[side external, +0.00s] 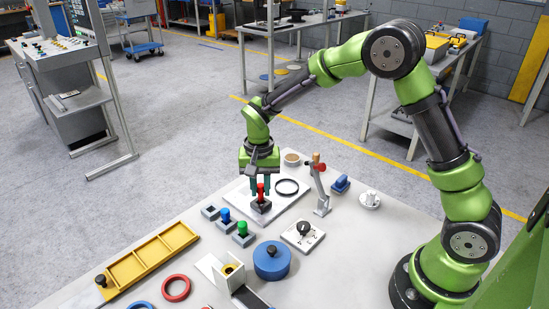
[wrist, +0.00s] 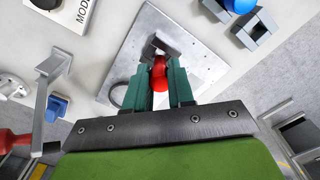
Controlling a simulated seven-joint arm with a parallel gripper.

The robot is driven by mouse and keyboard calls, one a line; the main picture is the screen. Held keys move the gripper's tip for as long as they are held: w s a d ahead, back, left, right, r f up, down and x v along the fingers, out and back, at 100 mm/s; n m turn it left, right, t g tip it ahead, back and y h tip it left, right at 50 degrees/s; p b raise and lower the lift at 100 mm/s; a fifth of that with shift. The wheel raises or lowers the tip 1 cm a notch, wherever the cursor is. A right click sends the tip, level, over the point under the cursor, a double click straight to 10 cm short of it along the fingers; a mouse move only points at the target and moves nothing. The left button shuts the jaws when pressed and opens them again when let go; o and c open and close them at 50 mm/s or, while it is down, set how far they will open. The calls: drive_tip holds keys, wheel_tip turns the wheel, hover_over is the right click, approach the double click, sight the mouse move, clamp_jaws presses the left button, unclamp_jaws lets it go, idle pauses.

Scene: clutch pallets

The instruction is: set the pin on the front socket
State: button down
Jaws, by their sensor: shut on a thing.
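My gripper (side external: 261,187) points down over the pale metal plate (side external: 240,193), its teal fingers shut on a red pin (side external: 261,192). The red pin also shows between the fingers in the wrist view (wrist: 159,75). Below the pin is a dark square block (side external: 261,206) on the plate; I cannot tell whether the pin is seated in it or just above. Left of it stand grey sockets in a row: an empty one (side external: 209,211), one with a blue pin (side external: 225,215), and one with a green pin (side external: 242,229) nearest the camera.
A black ring (side external: 287,187) lies on the plate, right of my gripper. A lever stand (side external: 320,190) with a red knob rises to the right. A dial box (side external: 303,235), a blue round pot (side external: 272,260) and a yellow tray (side external: 150,262) stand nearer the camera.

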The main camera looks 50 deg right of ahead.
sight(259, 186)
wheel_tip(259, 186, up, 7)
drive_tip(key=shift+f, duration=0.15)
drive_tip(key=shift+a, duration=0.3)
drive_tip(key=w+a+f, duration=0.3)
drive_tip(key=w+a, duration=0.6)
drive_tip(key=a, duration=0.1)
drive_tip(key=shift+s+d+f, duration=0.15)
drive_tip(key=shift+f, duration=1.25)
drive_tip(key=shift+s+d+f, duration=0.1)
drive_tip(key=shift+d+f, duration=0.05)
drive_tip(key=shift+f, duration=1.2)
drive_tip(key=shift+f, duration=0.6)
drive_tip(key=c, duration=1.2)
unclamp_jaws()
drive_tip(key=shift+c, duration=0.2)
drive_tip(key=shift+r, duration=0.1)
